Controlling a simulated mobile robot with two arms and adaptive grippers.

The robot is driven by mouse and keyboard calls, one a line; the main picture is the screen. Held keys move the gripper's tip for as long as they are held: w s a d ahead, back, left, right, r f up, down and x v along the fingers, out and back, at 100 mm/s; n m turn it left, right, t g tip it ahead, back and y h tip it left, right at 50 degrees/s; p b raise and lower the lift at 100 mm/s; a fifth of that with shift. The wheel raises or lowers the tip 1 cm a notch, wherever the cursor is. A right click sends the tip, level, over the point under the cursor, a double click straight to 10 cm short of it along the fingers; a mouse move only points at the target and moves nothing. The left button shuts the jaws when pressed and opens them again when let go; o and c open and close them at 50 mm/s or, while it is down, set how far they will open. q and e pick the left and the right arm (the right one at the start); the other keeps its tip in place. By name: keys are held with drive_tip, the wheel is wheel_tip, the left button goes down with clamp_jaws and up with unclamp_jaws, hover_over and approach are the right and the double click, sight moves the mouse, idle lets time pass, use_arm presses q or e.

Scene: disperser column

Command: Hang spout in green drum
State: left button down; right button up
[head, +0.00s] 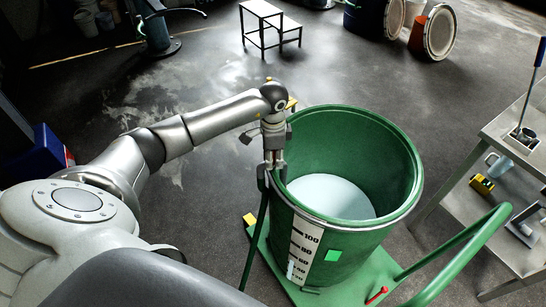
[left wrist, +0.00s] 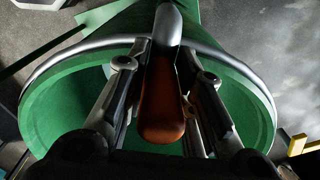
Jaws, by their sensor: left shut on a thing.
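The green drum (head: 397,152) stands open, with a white scale strip on its outside and pale liquid (head: 330,196) inside. Its rim also shows in the left wrist view (left wrist: 262,88). My left gripper (head: 275,166) is at the drum's left rim in the head view. It is shut on a reddish-brown, rounded piece (left wrist: 162,108), apparently the spout's grip, which points across the rim in the wrist view. A thin dark green tube (head: 256,235) runs down outside the drum below the gripper; I cannot tell whether it belongs to the spout. My right gripper is not in view.
The drum stands on a green cart (head: 345,294) with a tubular handle (head: 465,245) at right. A metal bench (head: 502,128) with tools stands at the right edge. A small step stool (head: 265,12) and other drums (head: 440,32) are at the back.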

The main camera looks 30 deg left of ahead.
use_arm(q)
drive_tip(key=shift+f, duration=0.1)
drive_tip(key=c, duration=1.2)
unclamp_jaws()
drive_tip(key=shift+o, duration=0.2)
wheel_tip(320, 180, up, 12)
drive_tip(key=shift+r, duration=0.1)
